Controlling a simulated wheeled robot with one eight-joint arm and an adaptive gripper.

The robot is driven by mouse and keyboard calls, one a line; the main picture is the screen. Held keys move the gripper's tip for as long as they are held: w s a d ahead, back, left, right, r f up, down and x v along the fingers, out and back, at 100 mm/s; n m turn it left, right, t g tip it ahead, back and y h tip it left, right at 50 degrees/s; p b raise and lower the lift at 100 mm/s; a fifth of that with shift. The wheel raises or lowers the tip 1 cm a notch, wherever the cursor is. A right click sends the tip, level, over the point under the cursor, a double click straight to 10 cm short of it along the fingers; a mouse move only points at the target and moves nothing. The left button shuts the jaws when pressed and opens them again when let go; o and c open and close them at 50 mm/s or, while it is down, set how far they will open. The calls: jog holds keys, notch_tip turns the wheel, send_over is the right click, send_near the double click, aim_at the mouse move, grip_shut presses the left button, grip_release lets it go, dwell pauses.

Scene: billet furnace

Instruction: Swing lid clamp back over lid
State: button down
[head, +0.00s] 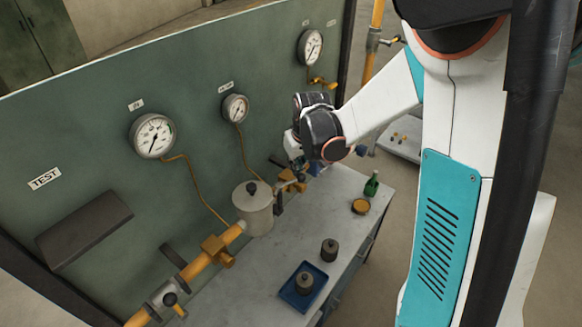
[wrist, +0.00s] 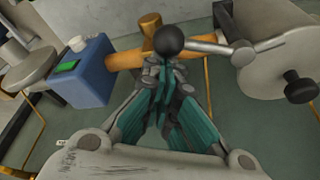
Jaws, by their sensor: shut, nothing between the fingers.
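A grey cylindrical pot (head: 252,212) with a flat lid and dark knob (head: 251,188) stands at the panel. In the wrist view the pot (wrist: 262,62) is at the right, with its black knob (wrist: 300,88). A grey bar (wrist: 205,47), which looks like the lid clamp, reaches from the pot's side out to a black ball (wrist: 170,40), away from the lid. My gripper (wrist: 165,65) is shut and empty, its tips at or just below the ball in the picture; contact cannot be told. In the head view my gripper (head: 297,165) is partly hidden, right of the pot.
An orange pipe (wrist: 125,57) runs behind the bar. A blue box (wrist: 82,72) with a green display is left of my gripper. The bench (head: 300,230) carries a blue tray (head: 290,293), a dark weight (head: 329,250), a brass dish (head: 361,206) and a green bottle (head: 371,184). Gauges (head: 152,136) line the panel.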

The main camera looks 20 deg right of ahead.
jog(key=s+m, duration=0.1)
jog(key=s+d+m+h+b, duration=0.1)
jog(key=shift+f+m+b, duration=0.15)
jog(key=shift+m+b, duration=0.15)
jog(key=shift+m, duration=0.1)
jog(key=m, duration=0.1)
jog(key=s+m+b, duration=0.1)
jog(key=shift+s+d+m+h, duration=0.15)
jog(key=shift+s+m+h, duration=0.15)
jog(key=shift+m+h, duration=0.1)
jog(key=s+m+h+b, duration=0.1)
jog(key=s+m+b, duration=0.1)
jog(key=s+m, duration=0.1)
jog(key=shift+s+m+g, duration=0.1)
jog(key=shift+m+g, duration=0.2)
jog(key=shift+g, duration=0.1)
send_near(304, 175)
jog(key=d, duration=0.2)
jog(key=shift+s+d+r, duration=0.2)
jog(key=shift+d, duration=0.1)
